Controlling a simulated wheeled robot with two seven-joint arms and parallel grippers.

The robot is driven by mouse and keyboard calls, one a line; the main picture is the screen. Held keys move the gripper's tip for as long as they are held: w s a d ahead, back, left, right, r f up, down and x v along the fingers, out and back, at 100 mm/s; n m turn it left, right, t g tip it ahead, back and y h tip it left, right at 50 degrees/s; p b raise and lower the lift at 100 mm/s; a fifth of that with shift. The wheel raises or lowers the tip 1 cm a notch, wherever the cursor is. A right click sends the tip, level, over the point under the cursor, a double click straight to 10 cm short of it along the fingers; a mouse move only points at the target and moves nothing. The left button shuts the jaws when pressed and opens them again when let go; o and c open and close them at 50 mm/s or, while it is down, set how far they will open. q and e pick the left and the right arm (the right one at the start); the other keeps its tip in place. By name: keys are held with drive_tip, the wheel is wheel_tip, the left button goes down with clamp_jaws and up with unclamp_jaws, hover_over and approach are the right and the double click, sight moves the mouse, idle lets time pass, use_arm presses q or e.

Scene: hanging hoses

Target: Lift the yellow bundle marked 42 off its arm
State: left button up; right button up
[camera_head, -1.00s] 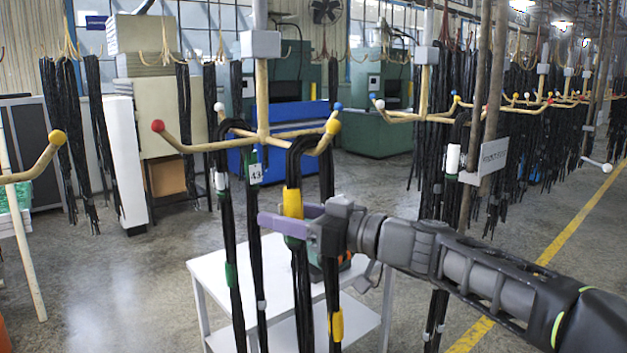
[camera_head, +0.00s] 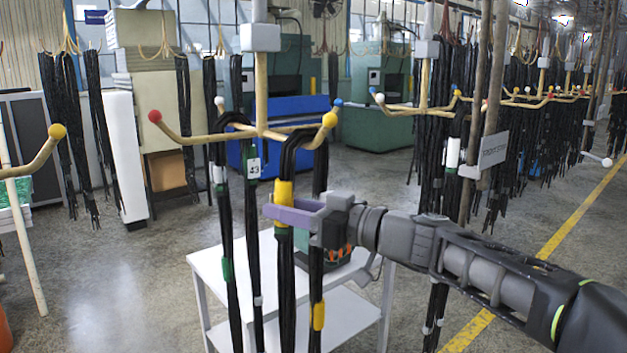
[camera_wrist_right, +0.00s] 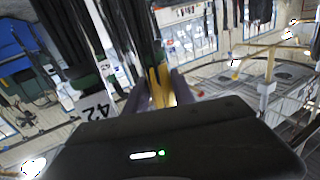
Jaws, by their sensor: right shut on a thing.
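The yellow-banded bundle of black hoses hangs looped over the yellow-tipped arm (camera_head: 330,120) of the near hanger. Its upper yellow band (camera_head: 284,190) is just above my right gripper (camera_head: 285,215), and a lower yellow band (camera_head: 318,316) is on its other strand. My right gripper is shut on the front strand, its purple finger crossing it. In the right wrist view, the fingers (camera_wrist_right: 157,90) close around the yellow-banded hoses (camera_wrist_right: 159,84). A white tag reading 42 (camera_wrist_right: 92,106) shows upside down at left. My left gripper is out of view.
A green-banded bundle with tag 43 (camera_head: 254,168) hangs close at left on the same hanger. A white table (camera_head: 215,268) stands below and behind. A yellow-tipped arm (camera_head: 57,131) is at far left. Another hanger with hoses (camera_head: 424,90) stands to the right.

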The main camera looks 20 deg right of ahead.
sight(293, 167)
clamp_jaws()
idle(0.6)
drive_tip(key=shift+r, duration=0.1)
drive_tip(key=shift+r, duration=0.1)
drive_tip(key=shift+w+r, duration=0.1)
drive_tip(key=shift+r, duration=0.55)
wheel_tip(293, 167, up, 6)
drive_tip(key=shift+f+b, duration=0.1)
drive_tip(key=shift+b, duration=0.3)
drive_tip(key=s+d+b, duration=0.3)
drive_tip(key=s, duration=0.5)
drive_tip(key=s+d+b, duration=0.3)
drive_tip(key=s+b, duration=0.1)
drive_tip(key=s, duration=0.5)
drive_tip(key=shift+d, duration=0.35)
drive_tip(key=shift+w+f, duration=0.1)
